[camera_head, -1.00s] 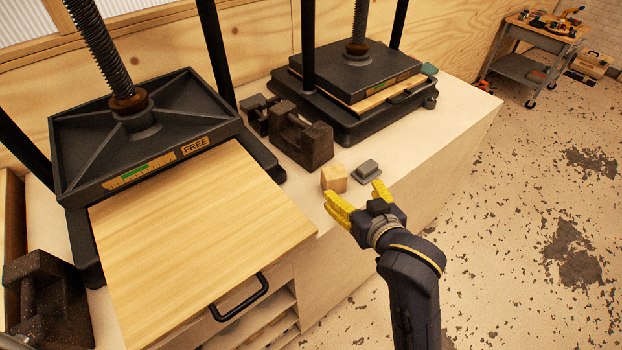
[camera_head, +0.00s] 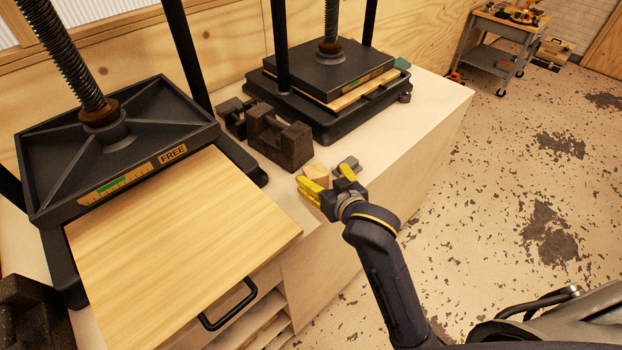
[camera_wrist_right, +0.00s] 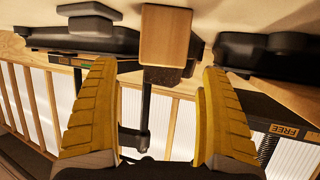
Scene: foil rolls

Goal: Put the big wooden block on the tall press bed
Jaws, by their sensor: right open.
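A light wooden block (camera_head: 317,171) stands on the bench top, partly behind my right gripper's fingers. My right gripper (camera_head: 318,182), with yellow fingers, is open and empty close in front of it. In the right wrist view the wooden block (camera_wrist_right: 166,36) shows ahead, centred between the two spread fingers (camera_wrist_right: 160,80) and apart from both. The near-left press, marked FREE, has a wide wooden bed board (camera_head: 180,235) pulled out under its raised black plate (camera_head: 115,150). The bed is bare. My left gripper is not in view.
A small grey block (camera_head: 347,163) sits right beside the wooden block. Dark iron blocks (camera_head: 278,137) stand behind it. A second press (camera_head: 335,72), its plate low, stands at the back. The bed's black handle (camera_head: 230,304) juts out in front.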

